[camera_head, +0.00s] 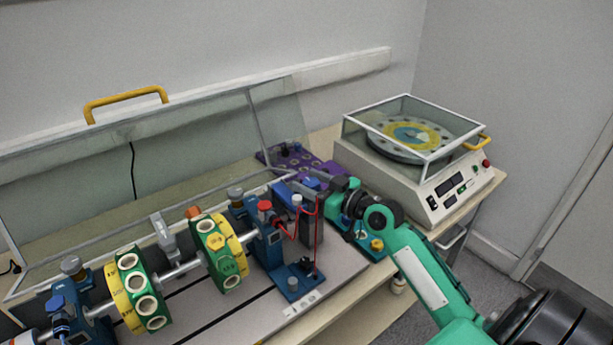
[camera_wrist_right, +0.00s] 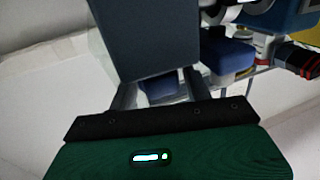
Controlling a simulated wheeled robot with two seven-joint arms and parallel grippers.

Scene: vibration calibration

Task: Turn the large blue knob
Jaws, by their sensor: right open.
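My right gripper (camera_head: 301,185) reaches in from the right at the right end of the shaft rig. Its fingers point left, close to a blue part (camera_head: 313,182) that looks like the large blue knob; the gripper partly covers it. In the right wrist view the two fingers (camera_wrist_right: 160,92) are apart, and a bit of blue shows between and beyond them. A dark blue-grey block (camera_wrist_right: 145,38) fills much of that view ahead of the fingers. I cannot tell whether the fingers touch the knob. My left gripper is not in view.
The rig has green-yellow discs (camera_head: 138,290) on a shaft, blue supports (camera_head: 265,240) and red wires. A clear raised cover with a yellow handle (camera_head: 125,98) stands behind it. A purple board (camera_head: 300,163) lies behind my gripper. A white machine (camera_head: 430,180) with a clear lid stands at right.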

